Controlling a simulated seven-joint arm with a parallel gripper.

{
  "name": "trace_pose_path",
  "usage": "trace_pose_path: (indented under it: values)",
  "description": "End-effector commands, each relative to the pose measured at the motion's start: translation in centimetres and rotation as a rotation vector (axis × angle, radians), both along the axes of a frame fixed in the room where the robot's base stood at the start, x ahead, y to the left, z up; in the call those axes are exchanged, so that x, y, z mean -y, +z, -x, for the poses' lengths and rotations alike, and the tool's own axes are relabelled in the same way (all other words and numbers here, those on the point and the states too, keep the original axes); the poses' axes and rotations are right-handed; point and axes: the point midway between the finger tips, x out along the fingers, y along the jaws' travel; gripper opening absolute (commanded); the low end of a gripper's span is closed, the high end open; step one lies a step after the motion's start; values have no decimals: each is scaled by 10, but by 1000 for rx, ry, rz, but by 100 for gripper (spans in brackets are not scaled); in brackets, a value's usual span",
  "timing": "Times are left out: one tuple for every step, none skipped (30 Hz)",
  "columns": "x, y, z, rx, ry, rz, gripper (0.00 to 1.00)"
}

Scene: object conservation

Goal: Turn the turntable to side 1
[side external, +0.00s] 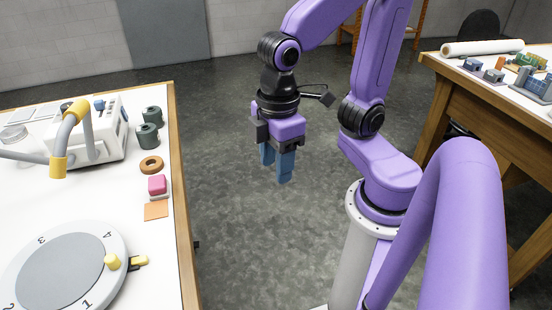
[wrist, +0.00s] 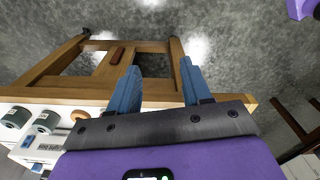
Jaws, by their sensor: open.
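The turntable (side external: 60,272) is a white round plate with a grey centre on the left table, cut off by the lower left edge of the side external view. The numbers 1, 2, 3 and 4 stand around its rim. A yellow knob (side external: 111,261) stands on its right side, between 4 and 1. A yellow pointer (side external: 140,261) on a dark mount sits just outside the rim there. My gripper (side external: 275,170) hangs over the floor, right of the table and apart from the turntable. In the wrist view its two blue fingers (wrist: 160,68) are apart with nothing between them.
On the same table are a white machine with a grey pipe (side external: 68,135), green spools (side external: 148,135), a brown ring (side external: 151,165), a pink block (side external: 157,185) and an orange square (side external: 156,210). The wooden table edge (side external: 182,220) lies between my gripper and the turntable.

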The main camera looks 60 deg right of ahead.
Motion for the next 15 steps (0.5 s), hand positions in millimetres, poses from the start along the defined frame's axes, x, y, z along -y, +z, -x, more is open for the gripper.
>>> trace_pose_path:
  values:
    - [0,0,0,0,1,0,49]
    - [0,0,0,0,1,0,49]
    - [0,0,0,0,1,0,49]
    - [0,0,0,0,1,0,49]
    - [0,0,0,0,0,0,49]
    - [0,0,0,0,0,0,49]
    - [0,0,0,0,0,0,39]
    - [0,0,0,0,0,0,29]
    - [0,0,0,0,0,0,16]
    - [0,0,0,0,0,0,6]
    - [0,0,0,0,0,0,0]
    - [0,0,0,0,0,0,0]
    - [0,0,0,0,0,0,0]
    - [0,0,0,0,0,0,0]
    - [0,0,0,1,0,1,0]
